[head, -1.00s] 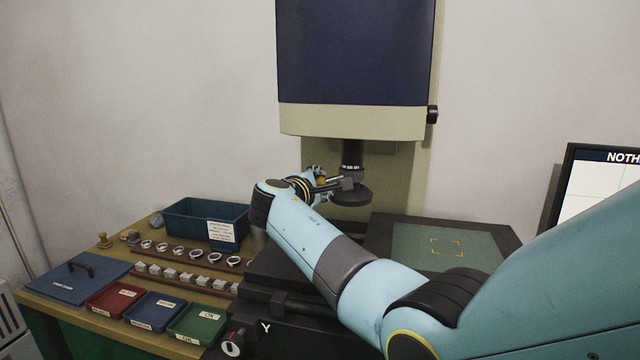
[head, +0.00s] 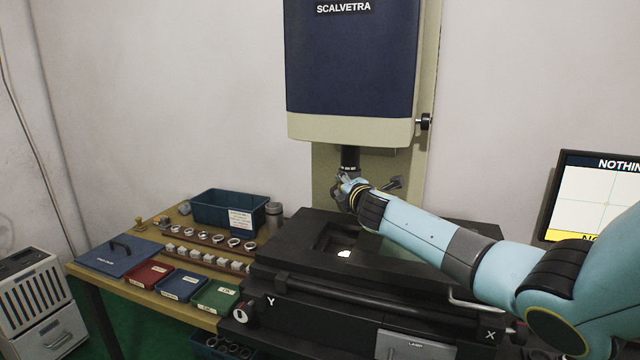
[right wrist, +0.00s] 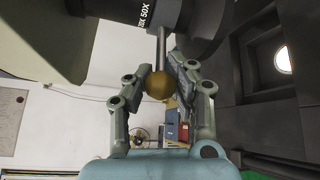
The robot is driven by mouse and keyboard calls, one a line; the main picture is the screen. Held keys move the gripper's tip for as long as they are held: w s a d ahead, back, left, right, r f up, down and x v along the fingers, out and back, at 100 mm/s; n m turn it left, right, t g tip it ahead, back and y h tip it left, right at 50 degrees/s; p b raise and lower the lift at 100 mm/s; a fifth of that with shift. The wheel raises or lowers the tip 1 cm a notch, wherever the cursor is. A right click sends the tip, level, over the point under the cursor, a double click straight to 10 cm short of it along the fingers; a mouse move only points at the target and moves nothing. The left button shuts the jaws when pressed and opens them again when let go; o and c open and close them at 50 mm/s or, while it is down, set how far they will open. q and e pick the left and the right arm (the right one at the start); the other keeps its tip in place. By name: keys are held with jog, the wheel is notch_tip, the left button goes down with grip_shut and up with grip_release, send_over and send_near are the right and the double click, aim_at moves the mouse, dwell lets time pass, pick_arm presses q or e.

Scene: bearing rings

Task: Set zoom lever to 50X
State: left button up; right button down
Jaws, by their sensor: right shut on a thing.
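The zoom lever is a thin metal rod (right wrist: 161,48) ending in a round brass knob (right wrist: 159,86), seen in the right wrist view. It comes off the dark lens barrel (right wrist: 205,25), where white marks including "50X" (right wrist: 146,12) show; another mark beside it is partly cut off. My right gripper (right wrist: 160,72) is shut on the lever, with its fingers on both sides at the knob. My left gripper is out of view.
The black stage (head: 300,232) lies below the lens, with a lit spot (head: 344,254). A table at left holds a blue bin (head: 212,206), rings, blocks and coloured trays (head: 182,281). A monitor (head: 600,195) stands at right, partly behind my arm.

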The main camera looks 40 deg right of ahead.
jog(key=shift+s+d+f, duration=0.2)
jog(key=shift+s+d, duration=0.2)
jog(key=shift+s, duration=0.15)
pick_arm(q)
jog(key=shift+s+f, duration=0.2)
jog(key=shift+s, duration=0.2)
pick_arm(e)
jog(key=shift+s+d, duration=0.55)
jog(key=shift+d, duration=0.25)
jog(key=shift+s+d, duration=0.5)
jog(key=shift+d, duration=0.3)
